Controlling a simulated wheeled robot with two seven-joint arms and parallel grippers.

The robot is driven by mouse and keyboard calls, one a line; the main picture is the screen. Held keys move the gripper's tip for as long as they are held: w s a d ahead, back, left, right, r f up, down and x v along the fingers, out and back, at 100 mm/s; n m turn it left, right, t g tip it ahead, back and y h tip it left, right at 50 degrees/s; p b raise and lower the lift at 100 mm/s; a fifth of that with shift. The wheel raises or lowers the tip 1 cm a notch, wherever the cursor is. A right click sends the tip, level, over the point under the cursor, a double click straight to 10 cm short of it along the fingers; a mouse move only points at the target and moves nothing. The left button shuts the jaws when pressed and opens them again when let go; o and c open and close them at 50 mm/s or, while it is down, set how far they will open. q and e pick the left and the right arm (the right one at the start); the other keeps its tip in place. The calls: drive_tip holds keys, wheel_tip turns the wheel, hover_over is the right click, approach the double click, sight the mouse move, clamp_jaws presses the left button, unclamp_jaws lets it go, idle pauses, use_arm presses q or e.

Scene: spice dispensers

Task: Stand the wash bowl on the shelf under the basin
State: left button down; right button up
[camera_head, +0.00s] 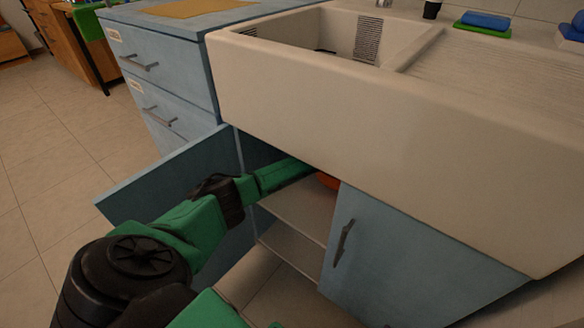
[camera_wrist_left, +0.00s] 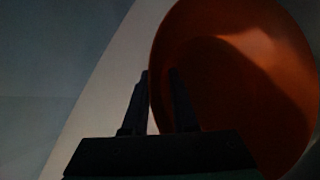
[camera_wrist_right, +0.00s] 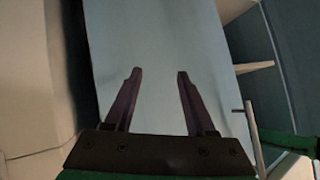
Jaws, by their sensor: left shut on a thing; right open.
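The orange wash bowl (camera_wrist_left: 240,75) fills the right of the left wrist view. In the head view only a small part of the bowl (camera_head: 328,181) shows under the basin (camera_head: 380,110); the rest is hidden by the basin and the cabinet. My left gripper (camera_wrist_left: 160,75) is shut on the bowl's rim, inside the cabinet opening. The shelf (camera_head: 300,216) shows below the bowl; whether the bowl touches it I cannot tell. My right gripper (camera_wrist_right: 154,75) is open and empty, in front of a pale blue panel; it is not visible in the head view.
The left cabinet door (camera_head: 150,185) stands open beside my left arm. The right door (camera_head: 400,250) is shut, with a dark handle (camera_head: 343,242). A blue drawer unit (camera_head: 160,75) stands left of the basin. A lower board (camera_head: 290,248) lies below the shelf.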

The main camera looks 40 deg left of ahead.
use_arm(q)
drive_tip(key=s, duration=0.3)
drive_tip(key=s+a, duration=0.1)
drive_tip(key=s, duration=0.2)
drive_tip(key=s+p, duration=0.1)
drive_tip(key=s, duration=0.2)
drive_tip(key=shift+a, duration=0.35)
drive_tip(key=s, duration=0.3)
drive_tip(key=shift+a, duration=0.2)
drive_tip(key=shift+s+f+b, duration=0.2)
drive_tip(key=shift+f+b, duration=0.2)
drive_tip(key=shift+f, duration=0.3)
drive_tip(key=c, duration=0.7)
unclamp_jaws()
use_arm(e)
drive_tip(key=shift+s+d+r+g+h, duration=0.1)
drive_tip(key=shift+d+r+g+h, duration=0.1)
drive_tip(key=shift+d+g, duration=0.25)
drive_tip(key=shift+s+d+r+g+h, duration=0.15)
drive_tip(key=shift+d+g, duration=0.1)
drive_tip(key=shift+d, duration=0.3)
drive_tip(key=shift+w, duration=0.1)
